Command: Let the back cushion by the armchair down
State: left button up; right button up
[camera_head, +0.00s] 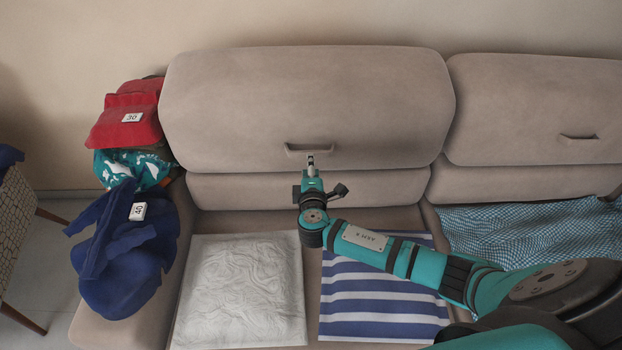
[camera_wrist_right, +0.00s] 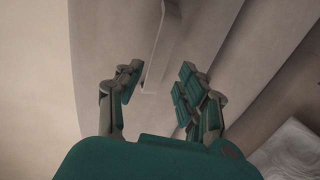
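The beige back cushion (camera_head: 300,95) by the armchair stands upright against the wall at the back of the sofa. It has a slim beige handle (camera_head: 310,149) low on its front face. My right gripper (camera_head: 311,162) is at this handle, just at its lower edge in the head view. In the right wrist view the two fingers of my right gripper (camera_wrist_right: 158,83) are spread apart, with the end of the handle (camera_wrist_right: 158,50) between them. I cannot tell whether they touch it. My left gripper is not in view.
A second back cushion (camera_head: 540,110) stands upright at right. A white textured cloth (camera_head: 242,290), a striped cloth (camera_head: 380,300) and a checked cloth (camera_head: 530,232) lie on the seat. Red (camera_head: 128,112) and blue clothes (camera_head: 125,255) cover the left armrest. The armchair (camera_head: 18,225) is at far left.

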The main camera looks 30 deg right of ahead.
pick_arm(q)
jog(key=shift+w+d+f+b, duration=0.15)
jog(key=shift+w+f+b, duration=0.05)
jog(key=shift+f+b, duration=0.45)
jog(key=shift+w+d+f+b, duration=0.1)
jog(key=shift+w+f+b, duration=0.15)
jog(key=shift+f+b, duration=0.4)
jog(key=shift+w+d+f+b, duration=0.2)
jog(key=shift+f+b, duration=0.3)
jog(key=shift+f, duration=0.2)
pick_arm(e)
jog(key=shift+x, duration=3.3)
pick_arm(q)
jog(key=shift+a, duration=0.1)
pick_arm(e)
jog(key=c, duration=0.7)
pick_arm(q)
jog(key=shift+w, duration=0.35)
pick_arm(e)
grip_shut()
jog(key=shift+a+f, duration=0.1)
jog(key=shift+f, duration=0.05)
